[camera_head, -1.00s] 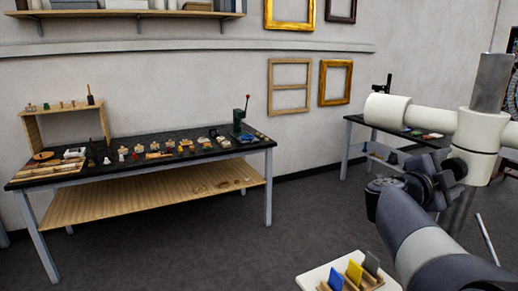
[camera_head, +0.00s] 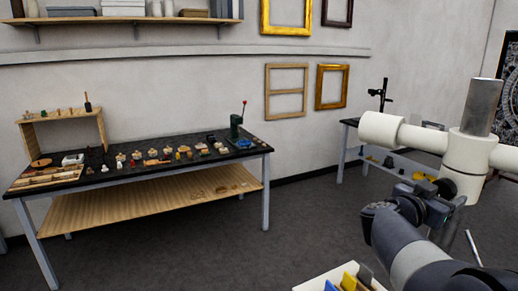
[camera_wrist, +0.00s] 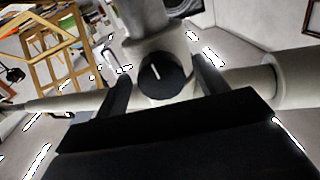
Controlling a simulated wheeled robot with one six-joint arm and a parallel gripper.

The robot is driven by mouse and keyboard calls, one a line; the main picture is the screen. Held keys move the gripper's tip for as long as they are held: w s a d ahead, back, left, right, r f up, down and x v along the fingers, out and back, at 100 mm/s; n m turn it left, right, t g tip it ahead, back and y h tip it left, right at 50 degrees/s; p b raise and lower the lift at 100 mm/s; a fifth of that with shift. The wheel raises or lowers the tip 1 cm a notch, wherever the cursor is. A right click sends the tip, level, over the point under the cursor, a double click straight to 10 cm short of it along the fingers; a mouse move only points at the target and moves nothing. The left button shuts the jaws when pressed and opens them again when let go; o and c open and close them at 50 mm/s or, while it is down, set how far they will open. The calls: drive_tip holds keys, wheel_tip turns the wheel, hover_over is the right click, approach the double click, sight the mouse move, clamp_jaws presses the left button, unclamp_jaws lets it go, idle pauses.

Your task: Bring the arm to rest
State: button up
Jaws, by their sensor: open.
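My arm fills the right side of the head view, with pale tube-shaped links and a dark grey link in front. My gripper (camera_wrist: 165,78) shows in the wrist view as two dark fingers set apart. Nothing is held between them. A pale round part with a dark disc lies beyond the fingers. In the head view the fingers cannot be made out clearly among the dark parts of the arm.
A black-topped workbench (camera_head: 115,178) with many small items and a green press (camera_head: 236,128) stands at left. A second table (camera_head: 350,124) stands behind my arm. A pale tray (camera_head: 312,284) with coloured pieces is at the bottom edge. A wooden easel (camera_wrist: 50,68) shows in the wrist view.

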drive_tip(key=shift+n, duration=0.9)
drive_tip(key=shift+s+a, duration=0.1)
drive_tip(key=shift+a, duration=0.15)
drive_tip(key=shift+v, duration=1.05)
drive_tip(key=shift+s+a+r, duration=0.1)
drive_tip(key=shift+a, duration=0.05)
